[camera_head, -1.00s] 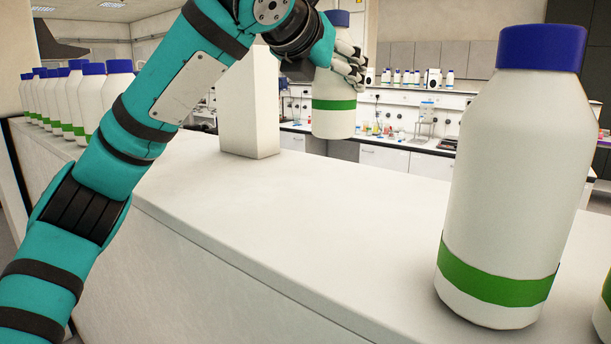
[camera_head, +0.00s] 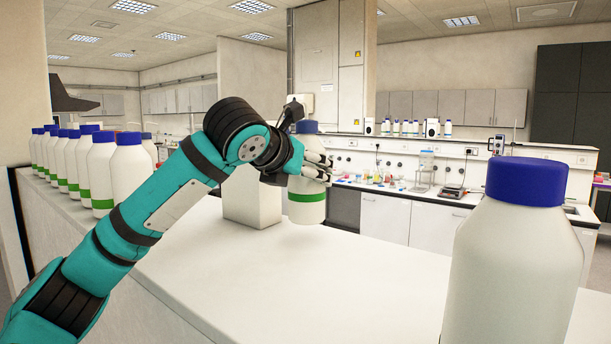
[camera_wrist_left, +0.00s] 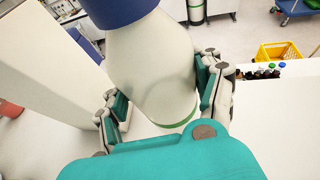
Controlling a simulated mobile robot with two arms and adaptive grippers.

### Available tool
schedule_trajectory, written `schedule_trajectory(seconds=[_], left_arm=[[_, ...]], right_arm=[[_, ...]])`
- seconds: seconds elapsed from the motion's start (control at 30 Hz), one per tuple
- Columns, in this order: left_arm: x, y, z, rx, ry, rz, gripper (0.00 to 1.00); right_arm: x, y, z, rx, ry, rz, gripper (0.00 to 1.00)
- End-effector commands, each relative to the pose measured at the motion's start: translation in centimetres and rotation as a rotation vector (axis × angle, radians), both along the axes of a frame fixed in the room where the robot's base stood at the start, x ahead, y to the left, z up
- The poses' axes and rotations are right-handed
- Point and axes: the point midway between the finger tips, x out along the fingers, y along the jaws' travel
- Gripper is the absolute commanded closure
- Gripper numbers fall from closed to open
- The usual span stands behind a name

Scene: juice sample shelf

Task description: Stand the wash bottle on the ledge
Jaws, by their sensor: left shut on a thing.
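The held wash bottle (camera_head: 306,209) is white with a blue cap and a green band. My left gripper (camera_head: 318,168) is shut around its upper body and holds it upright. In the left wrist view the bottle (camera_wrist_left: 150,65) stands between the two fingers of the gripper (camera_wrist_left: 165,105). The ledge (camera_head: 290,285) is a white flat surface running across the foreground. The bottle's base shows over the ledge's far part; whether it touches is not clear. My right gripper does not show.
A large similar bottle (camera_head: 515,265) stands close on the right. A row of similar bottles (camera_head: 103,172) lines the left side. A white block (camera_head: 252,200) stands on the ledge just left of the held bottle. The ledge's middle is clear. Lab counters lie beyond.

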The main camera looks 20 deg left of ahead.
Motion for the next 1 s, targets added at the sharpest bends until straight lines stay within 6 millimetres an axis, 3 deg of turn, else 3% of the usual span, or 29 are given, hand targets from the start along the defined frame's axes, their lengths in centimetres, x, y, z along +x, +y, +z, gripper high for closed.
schedule_trajectory(seconds=[0.23,0.5,0.9,0.93,1.0], left_arm=[[2.2,0.6,0.2,-0.001,-0.001,0.000,0.85],[2.1,0.6,-3.4,0.000,-0.004,-0.001,0.85],[2.1,0.6,-4.0,-0.001,-0.005,-0.001,0.85],[2.1,0.6,-4.1,-0.001,-0.001,-0.001,0.31],[2.1,0.6,-4.1,0.000,-0.001,0.000,0.22]], right_arm=[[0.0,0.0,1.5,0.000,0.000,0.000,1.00],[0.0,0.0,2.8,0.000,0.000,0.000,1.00],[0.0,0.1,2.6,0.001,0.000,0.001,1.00],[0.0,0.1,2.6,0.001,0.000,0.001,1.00],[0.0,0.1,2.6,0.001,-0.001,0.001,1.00]])
